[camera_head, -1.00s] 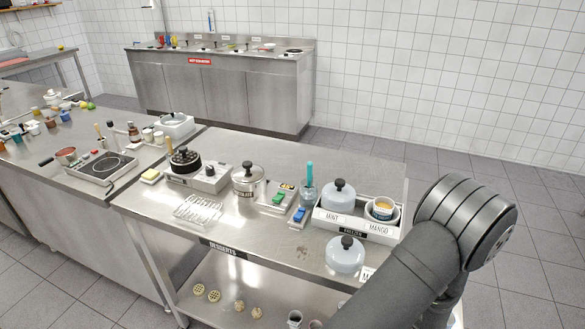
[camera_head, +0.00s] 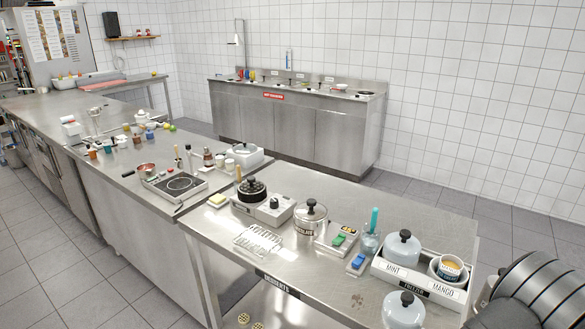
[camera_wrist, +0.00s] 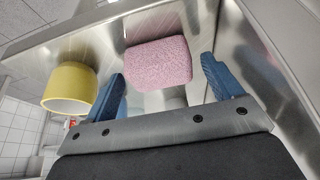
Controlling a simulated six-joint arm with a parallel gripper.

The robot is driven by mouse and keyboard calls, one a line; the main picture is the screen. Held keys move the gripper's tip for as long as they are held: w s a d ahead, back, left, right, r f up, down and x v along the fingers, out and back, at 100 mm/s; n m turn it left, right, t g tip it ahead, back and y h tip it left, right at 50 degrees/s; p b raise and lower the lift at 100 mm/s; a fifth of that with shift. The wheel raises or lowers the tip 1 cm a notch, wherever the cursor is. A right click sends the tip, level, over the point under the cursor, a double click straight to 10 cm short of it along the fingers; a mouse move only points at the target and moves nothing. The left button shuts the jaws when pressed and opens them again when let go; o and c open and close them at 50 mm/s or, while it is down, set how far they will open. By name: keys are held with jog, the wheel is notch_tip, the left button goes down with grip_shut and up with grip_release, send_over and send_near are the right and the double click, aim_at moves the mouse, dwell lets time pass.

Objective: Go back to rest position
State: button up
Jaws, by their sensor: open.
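My gripper (camera_wrist: 162,68) shows in the wrist view, with two blue fingers spread wide apart. It is open. A pink speckled block (camera_wrist: 158,63) appears between and beyond the fingertips, and neither finger visibly touches it. A yellow ring-shaped thing (camera_wrist: 70,88) is left of the left finger. In the head view only a dark part of my arm shows at the lower right corner; the gripper itself is out of that picture.
A steel dessert counter (camera_head: 330,258) carries a white freezer tray (camera_head: 440,290) with tubs, a lidded pot (camera_head: 310,218) and a hot plate (camera_head: 262,205). A grey-lidded tub (camera_head: 403,312) stands at its front. A second counter (camera_head: 130,190) with an induction plate (camera_head: 180,184) extends left.

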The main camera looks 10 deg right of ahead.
jog(key=v, duration=1.7)
jog(key=x, duration=1.8)
jog(key=shift+f, duration=0.45)
notch_tip(320, 180, up, 5)
jog(key=shift+f, duration=0.15)
jog(key=s+a+r, duration=0.2)
jog(key=s+r, duration=0.5)
jog(key=s, duration=0.3)
jog(key=shift+s+r, duration=0.3)
jog(key=shift+a, duration=0.1)
jog(key=o, duration=0.4)
jog(key=shift+c, duration=0.2)
